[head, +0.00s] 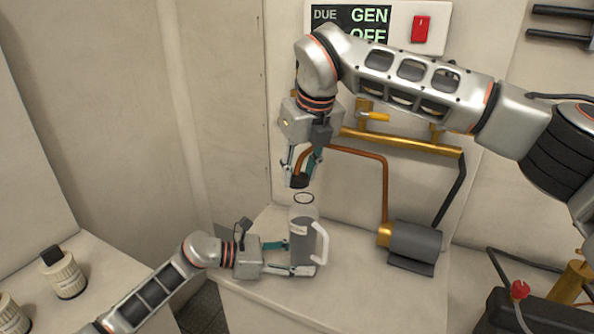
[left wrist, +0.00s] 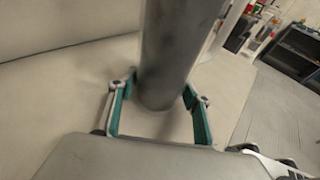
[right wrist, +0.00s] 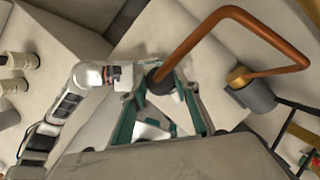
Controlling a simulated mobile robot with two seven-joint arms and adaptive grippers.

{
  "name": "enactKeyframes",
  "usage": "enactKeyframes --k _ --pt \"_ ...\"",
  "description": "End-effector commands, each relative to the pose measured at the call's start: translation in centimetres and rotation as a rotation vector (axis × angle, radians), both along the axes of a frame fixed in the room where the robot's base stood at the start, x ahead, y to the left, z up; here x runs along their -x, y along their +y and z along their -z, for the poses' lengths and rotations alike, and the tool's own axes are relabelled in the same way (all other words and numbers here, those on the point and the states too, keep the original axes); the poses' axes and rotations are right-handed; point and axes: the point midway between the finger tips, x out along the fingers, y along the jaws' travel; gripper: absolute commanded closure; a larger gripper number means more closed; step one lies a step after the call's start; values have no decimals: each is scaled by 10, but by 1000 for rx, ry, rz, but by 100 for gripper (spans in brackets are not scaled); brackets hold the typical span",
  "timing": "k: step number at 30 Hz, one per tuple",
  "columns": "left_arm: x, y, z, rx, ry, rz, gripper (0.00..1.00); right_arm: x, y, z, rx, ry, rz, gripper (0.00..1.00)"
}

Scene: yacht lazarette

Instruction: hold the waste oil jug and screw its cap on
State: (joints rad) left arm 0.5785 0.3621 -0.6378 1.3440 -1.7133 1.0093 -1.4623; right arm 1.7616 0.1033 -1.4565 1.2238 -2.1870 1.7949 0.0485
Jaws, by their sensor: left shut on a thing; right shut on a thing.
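The waste oil jug (head: 302,232) is a grey, translucent upright container with a white handle on its right side and a dark-ringed open mouth. It stands on the pale bench top. My left gripper (head: 290,257) is shut around its lower body from the left; the jug's grey wall (left wrist: 178,45) also shows in the left wrist view. My right gripper (head: 303,172) points down and is shut on the black cap (head: 299,181). The cap is a little above the jug's mouth, apart from it and slightly left. The cap (right wrist: 160,82) also shows between the fingers in the right wrist view.
A copper pipe (head: 385,185) runs behind my right gripper to a grey cylinder with a brass end (head: 412,242) right of the jug. White canisters (head: 62,274) stand at the left. A black box with a red knob (head: 520,290) is at lower right.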

Motion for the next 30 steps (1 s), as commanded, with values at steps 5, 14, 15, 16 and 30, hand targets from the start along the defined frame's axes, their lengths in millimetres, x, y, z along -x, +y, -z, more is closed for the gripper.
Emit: enactKeyframes --k 5,14,15,16,30 --pt "0 0 1 0 2 0 70 2 -5 0 0 0 0 76" --pt "0 0 1 0 2 0 70 6 -12 0 1 0 0 76" --pt "0 0 1 0 2 0 70 6 -12 0 1 0 1 76" --pt "0 0 1 0 2 0 70 6 -13 0 1 0 1 76" --pt "1 0 1 0 2 0 70 6 -12 0 0 0 1 76"
